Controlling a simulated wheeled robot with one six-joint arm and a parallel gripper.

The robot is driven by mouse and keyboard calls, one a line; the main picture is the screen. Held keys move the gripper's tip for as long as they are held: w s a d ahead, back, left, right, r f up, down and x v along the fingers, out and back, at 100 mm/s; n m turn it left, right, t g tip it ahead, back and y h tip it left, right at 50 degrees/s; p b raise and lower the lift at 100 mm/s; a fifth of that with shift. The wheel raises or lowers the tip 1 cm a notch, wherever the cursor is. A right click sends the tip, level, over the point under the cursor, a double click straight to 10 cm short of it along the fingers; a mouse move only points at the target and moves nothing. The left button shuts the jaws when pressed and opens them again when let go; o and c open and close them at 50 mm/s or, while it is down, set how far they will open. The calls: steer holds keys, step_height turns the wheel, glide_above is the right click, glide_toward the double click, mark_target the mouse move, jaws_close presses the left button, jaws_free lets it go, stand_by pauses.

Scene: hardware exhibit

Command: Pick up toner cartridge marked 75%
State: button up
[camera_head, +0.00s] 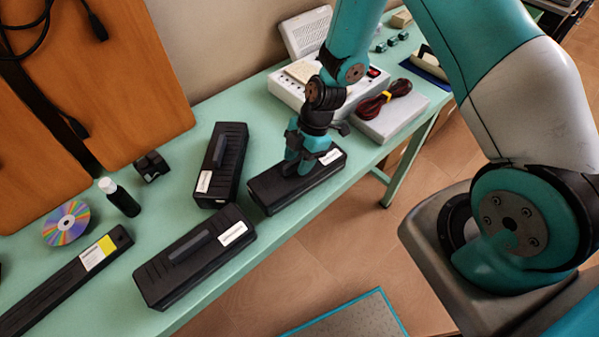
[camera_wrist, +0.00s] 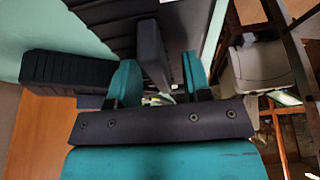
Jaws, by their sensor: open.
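Three black toner cartridges with white labels lie on the green table: one at the front (camera_head: 192,262), one behind it (camera_head: 217,165), and one to the right (camera_head: 283,196). The print on the labels is too small to read, so I cannot tell which is marked 75%. My gripper (camera_head: 301,165) points down over the right cartridge, hiding part of its top. In the wrist view, the open fingers (camera_wrist: 159,76) stand either side of that cartridge's raised handle (camera_wrist: 150,45). Gaps show beside the handle. Another black ribbed block (camera_wrist: 62,70) shows at left.
A grey box with a coiled dark cable (camera_head: 389,97) and a pale device (camera_head: 290,92) stand behind my gripper. The table's front edge is close to the cartridges.

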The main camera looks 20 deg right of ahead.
jaws_close()
steer(key=shift+w, duration=0.1)
stand_by(1.2)
